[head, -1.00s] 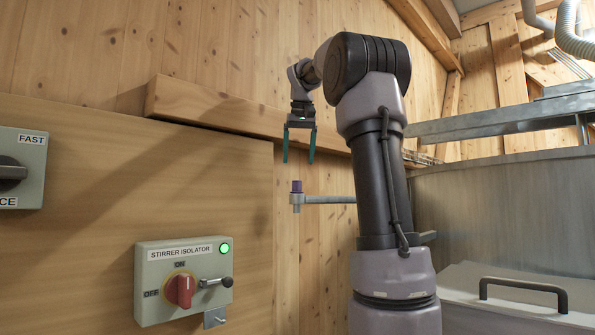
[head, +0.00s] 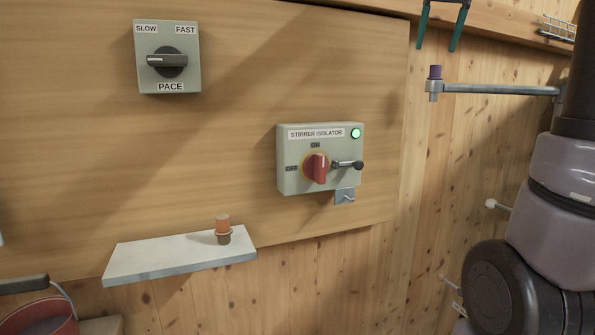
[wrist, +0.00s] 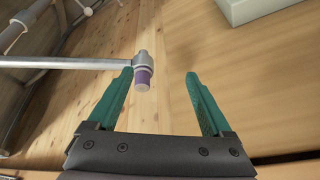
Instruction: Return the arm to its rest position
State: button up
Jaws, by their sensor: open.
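My gripper (head: 443,24) shows at the top right of the head view, with its two green fingers pointing down and apart. The wrist view shows the same gripper (wrist: 168,98) open, with nothing between the fingers. My arm stands at the right edge of the head view, partly cut off. A grey metal bar (head: 500,90) with a purple-capped end (head: 435,72) sticks out below my gripper. In the wrist view the purple cap (wrist: 143,77) appears beside the left finger; I cannot tell how far beneath it lies.
The wooden panel carries a stirrer isolator box (head: 290,178) with a red knob (head: 317,168) and lit green lamp, and a pace switch box (head: 145,80). A white shelf (head: 150,260) holds a small orange-and-brown item (head: 222,225).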

jog(key=s+a+f, duration=0.3)
jog(key=s+f, duration=0.3)
jog(key=f, duration=0.1)
jog(key=s+a+f+m+t+y, duration=0.1)
jog(key=s+a+f, duration=0.3)
jog(key=s+f, duration=0.2)
jog(key=s+a+f+t+y, duration=0.1)
jog(key=s+a+f, duration=0.3)
jog(key=s+f, duration=0.3)
jog(key=shift+f, duration=0.75)
